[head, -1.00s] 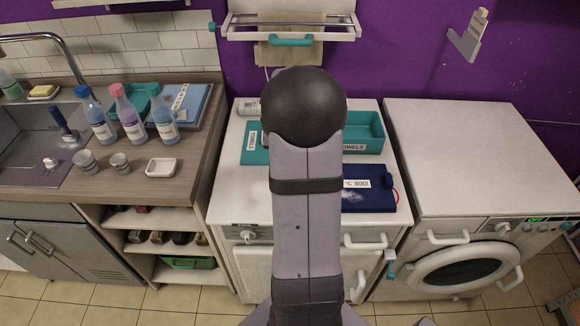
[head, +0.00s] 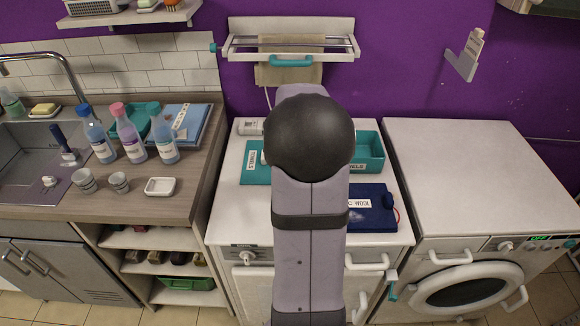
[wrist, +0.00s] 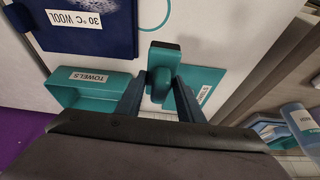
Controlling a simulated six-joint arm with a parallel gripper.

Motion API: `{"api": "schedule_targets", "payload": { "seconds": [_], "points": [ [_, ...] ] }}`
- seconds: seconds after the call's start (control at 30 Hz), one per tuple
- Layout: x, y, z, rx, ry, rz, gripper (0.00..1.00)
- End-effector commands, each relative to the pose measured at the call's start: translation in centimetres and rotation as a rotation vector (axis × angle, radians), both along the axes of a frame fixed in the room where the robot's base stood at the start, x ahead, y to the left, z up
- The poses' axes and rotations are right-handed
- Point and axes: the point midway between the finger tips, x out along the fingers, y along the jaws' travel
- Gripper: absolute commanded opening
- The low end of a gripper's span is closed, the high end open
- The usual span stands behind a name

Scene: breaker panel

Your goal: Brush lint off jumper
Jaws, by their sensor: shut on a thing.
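The jumper (head: 372,213) looks like a dark blue folded piece with a white "30 °C WOOL" label, lying flat on the white worktop. My arm covers its left part in the head view. My gripper (wrist: 160,88) is shut on a teal-green brush-like tool (wrist: 165,47), seen between the two fingers in the wrist view. The tool is apart from the jumper in that picture. In the head view my arm hides the gripper and the tool.
A teal bin (head: 371,150) labelled TOWELS stands behind the jumper. A teal labelled mat (head: 254,163) lies left of my arm. A white bottle (head: 250,127) lies at the back. Several bottles stand on the left counter (head: 125,205). The washer top (head: 460,165) is clear.

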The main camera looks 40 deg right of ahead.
Motion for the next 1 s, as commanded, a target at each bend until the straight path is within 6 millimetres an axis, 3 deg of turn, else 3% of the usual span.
{"api": "schedule_targets", "payload": {
  "seconds": [0.17,0.4,0.5,0.87,1.0],
  "points": [
    [-3.3,-3.3,0.2,-0.001,-0.001,-0.096,0.16],
    [-10.9,-8.8,0.8,-0.001,-0.001,-0.295,0.16],
    [-13.8,-10.1,1.0,-0.002,0.000,-0.374,0.16],
    [-21.3,-11.8,1.1,-0.001,-0.001,-0.580,0.16],
    [-21.2,-11.1,0.9,-0.001,-0.001,-0.518,0.16]
  ]
}}
